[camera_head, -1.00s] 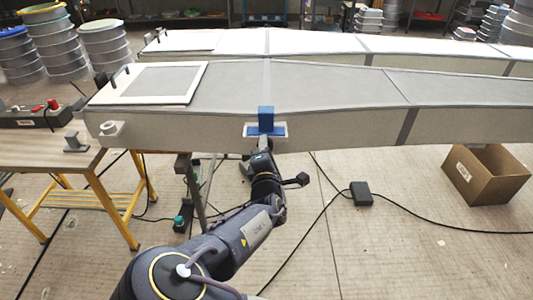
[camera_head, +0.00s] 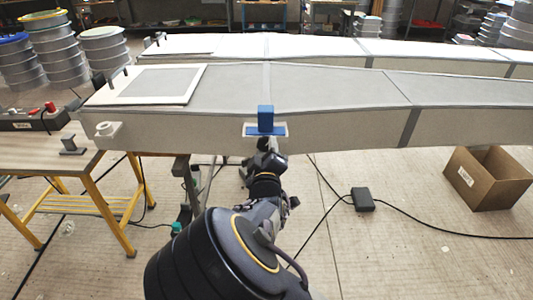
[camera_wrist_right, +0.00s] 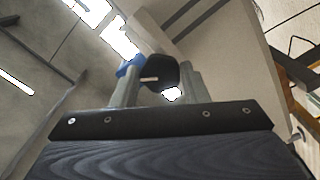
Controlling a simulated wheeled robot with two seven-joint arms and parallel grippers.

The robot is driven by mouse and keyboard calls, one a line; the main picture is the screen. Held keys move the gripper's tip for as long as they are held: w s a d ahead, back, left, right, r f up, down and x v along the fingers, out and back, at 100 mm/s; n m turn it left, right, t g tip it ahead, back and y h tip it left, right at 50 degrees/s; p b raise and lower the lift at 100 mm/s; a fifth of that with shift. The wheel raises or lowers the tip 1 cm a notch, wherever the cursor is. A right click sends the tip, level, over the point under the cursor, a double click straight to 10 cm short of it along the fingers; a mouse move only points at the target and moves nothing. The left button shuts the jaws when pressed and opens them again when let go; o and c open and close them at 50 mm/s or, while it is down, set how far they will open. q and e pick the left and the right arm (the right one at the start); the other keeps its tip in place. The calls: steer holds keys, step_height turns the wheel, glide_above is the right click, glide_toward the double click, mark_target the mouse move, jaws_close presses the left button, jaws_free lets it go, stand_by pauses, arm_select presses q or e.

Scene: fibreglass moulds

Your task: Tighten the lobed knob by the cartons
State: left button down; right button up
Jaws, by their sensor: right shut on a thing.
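A blue clamp (camera_head: 265,119) sits on a pale plate on the near side wall of the long grey mould. My right gripper (camera_head: 264,143) is just below it, mostly hidden behind its own wrist. In the right wrist view, a black knob (camera_wrist_right: 159,73) is between the fingers of my right gripper (camera_wrist_right: 152,82), which is shut on it. Part of the blue clamp also shows beside it (camera_wrist_right: 130,66). The knob's lobes are not clear, and it is hidden in the head view. My left gripper is not in view.
The long mould (camera_head: 320,90) spans the view. An open cardboard carton (camera_head: 482,188) stands on the floor at right. Black cables and a small black box (camera_head: 362,199) lie on the floor. A yellow-legged table (camera_head: 45,155) stands at left.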

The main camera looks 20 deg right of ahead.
steer(key=m, duration=0.2)
steer(key=m+b, duration=0.1)
steer(key=shift+f+m, duration=0.2)
steer(key=shift+m, duration=0.2)
steer(key=m+b, duration=0.1)
steer(key=m, duration=0.2)
steer(key=shift+a+m, duration=0.1)
steer(key=shift+m, duration=0.2)
steer(key=m+b, duration=0.2)
steer(key=m, duration=0.1)
steer(key=shift+f+m, duration=0.1)
steer(key=shift+m, duration=0.2)
steer(key=m+b, duration=0.1)
steer(key=m, duration=0.1)
steer(key=shift+a+m+b, duration=0.1)
steer(key=shift+m+b, duration=0.2)
steer(key=shift+m, duration=0.1)
steer(key=m+b, duration=0.2)
steer(key=m, duration=0.1)
steer(key=shift+a+m, duration=0.1)
steer(key=shift+m, duration=0.2)
steer(key=m+b, duration=0.3)
steer(key=shift+m, duration=0.3)
steer(key=m+b, duration=0.3)
steer(key=m, duration=0.1)
steer(key=shift+a, duration=0.1)
steer(key=shift+r+m+b, duration=0.25)
steer(key=shift+m+b, duration=0.5)
steer(key=shift+m, duration=0.05)
steer(key=shift+a, duration=0.1)
